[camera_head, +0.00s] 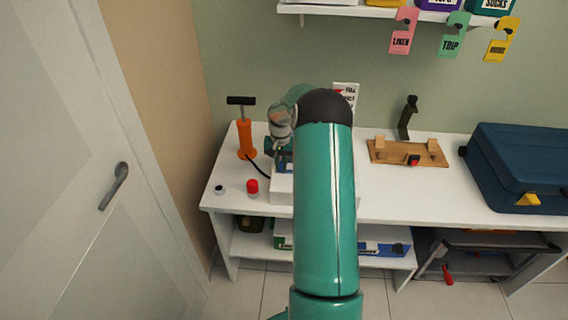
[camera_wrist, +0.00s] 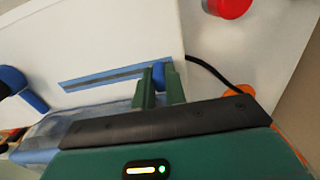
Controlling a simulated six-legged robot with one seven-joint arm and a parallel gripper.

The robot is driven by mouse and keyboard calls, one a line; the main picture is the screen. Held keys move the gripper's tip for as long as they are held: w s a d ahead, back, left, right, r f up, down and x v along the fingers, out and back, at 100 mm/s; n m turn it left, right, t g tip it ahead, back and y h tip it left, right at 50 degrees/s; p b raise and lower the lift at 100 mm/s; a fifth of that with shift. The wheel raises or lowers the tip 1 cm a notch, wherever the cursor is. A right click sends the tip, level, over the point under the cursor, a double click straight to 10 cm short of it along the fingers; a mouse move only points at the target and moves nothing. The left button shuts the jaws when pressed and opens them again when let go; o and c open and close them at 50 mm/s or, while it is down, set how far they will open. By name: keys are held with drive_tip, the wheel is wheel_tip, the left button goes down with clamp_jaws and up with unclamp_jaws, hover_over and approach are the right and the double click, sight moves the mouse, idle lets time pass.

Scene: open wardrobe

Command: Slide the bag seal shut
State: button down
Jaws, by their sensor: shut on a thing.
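My gripper (camera_wrist: 161,84) shows in the wrist view with its two green fingers shut on a small blue slider (camera_wrist: 159,70). The slider is at the right end of a blue seal strip (camera_wrist: 95,78) with a dark line along it, lying across a white surface. Bluish see-through material (camera_wrist: 50,130), which looks like part of the bag, shows at the lower left, partly hidden by my gripper. In the head view my arm hides most of the gripper and the bag.
An orange hand pump (camera_head: 244,138) with a black hose stands on the white bench (camera_head: 390,192) at the left. A red cap (camera_head: 252,186) lies in front. A wooden jig (camera_head: 408,152) and a blue suitcase (camera_head: 520,160) are to the right. A blue part (camera_wrist: 20,88) is at the wrist view's left edge.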

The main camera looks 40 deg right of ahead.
drive_tip(key=c, duration=1.4)
unclamp_jaws()
drive_tip(key=shift+w+a, duration=0.25)
drive_tip(key=shift+w, duration=0.1)
drive_tip(key=shift+c, duration=0.2)
drive_tip(key=shift+s+d, duration=0.1)
drive_tip(key=shift+s, duration=0.05)
drive_tip(key=shift+r, duration=0.55)
wheel_tip(320, 180, up, 13)
drive_tip(key=shift+f, duration=0.1)
